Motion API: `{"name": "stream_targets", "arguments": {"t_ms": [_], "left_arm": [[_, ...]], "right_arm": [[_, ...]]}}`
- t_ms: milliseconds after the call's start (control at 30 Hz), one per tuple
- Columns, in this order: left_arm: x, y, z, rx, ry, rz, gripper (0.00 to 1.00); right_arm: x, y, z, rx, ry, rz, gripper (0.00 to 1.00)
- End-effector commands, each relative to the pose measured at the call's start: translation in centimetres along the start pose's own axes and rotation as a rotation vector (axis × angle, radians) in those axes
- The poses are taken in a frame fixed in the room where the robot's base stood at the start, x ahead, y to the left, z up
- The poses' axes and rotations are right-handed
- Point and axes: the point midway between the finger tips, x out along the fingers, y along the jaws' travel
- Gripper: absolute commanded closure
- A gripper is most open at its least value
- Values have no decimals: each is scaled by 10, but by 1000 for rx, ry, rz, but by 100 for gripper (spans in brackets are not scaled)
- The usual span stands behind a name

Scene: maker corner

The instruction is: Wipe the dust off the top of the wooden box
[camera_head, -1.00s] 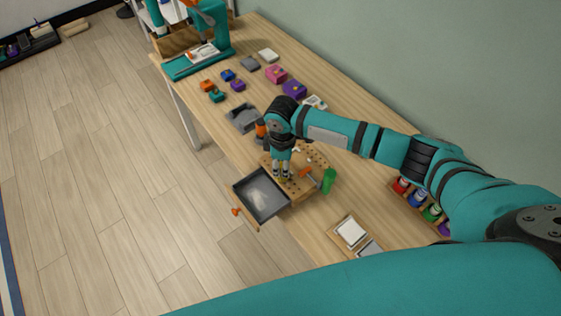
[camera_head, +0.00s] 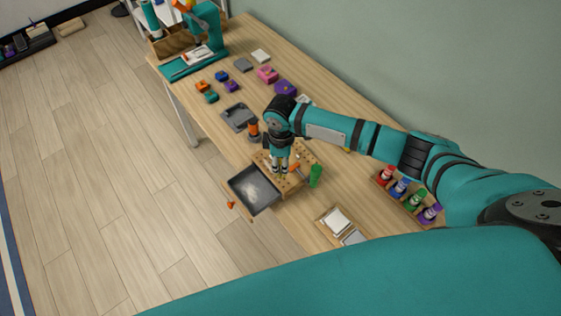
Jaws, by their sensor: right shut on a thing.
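The wooden box (camera_head: 301,158) stands on the workbench, with round holes in its top and its grey-lined drawer (camera_head: 254,190) pulled out toward the left. Pale dust-like patches show in the drawer; dust on the top is too small to make out. My right gripper (camera_head: 278,173) points down at the box top, at its drawer side. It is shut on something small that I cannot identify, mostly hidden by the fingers. Whether this touches the top is unclear. An orange-handled tool (camera_head: 295,168) stands at the box's right part. My left gripper is out of view.
A green cylinder (camera_head: 315,176) stands right beside the box. An orange and dark item (camera_head: 254,129) and a grey tray (camera_head: 239,117) are behind it. A bottle rack (camera_head: 408,205) is at the right, a card tray (camera_head: 334,223) in front. Bare bench (camera_head: 350,190) lies between.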

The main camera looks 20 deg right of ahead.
Motion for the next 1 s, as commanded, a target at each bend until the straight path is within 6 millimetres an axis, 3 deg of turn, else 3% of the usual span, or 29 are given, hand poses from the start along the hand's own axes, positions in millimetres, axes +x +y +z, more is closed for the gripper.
{"name": "stream_targets", "arguments": {"t_ms": [100, 333, 1000], "left_arm": [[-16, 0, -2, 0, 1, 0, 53], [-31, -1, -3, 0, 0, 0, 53], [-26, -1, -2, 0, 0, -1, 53]], "right_arm": [[-15, 1, 1, 2, 0, 0, 100], [-30, 2, 2, 5, 0, -1, 100], [-30, 2, 1, 27, 2, 1, 100]]}}
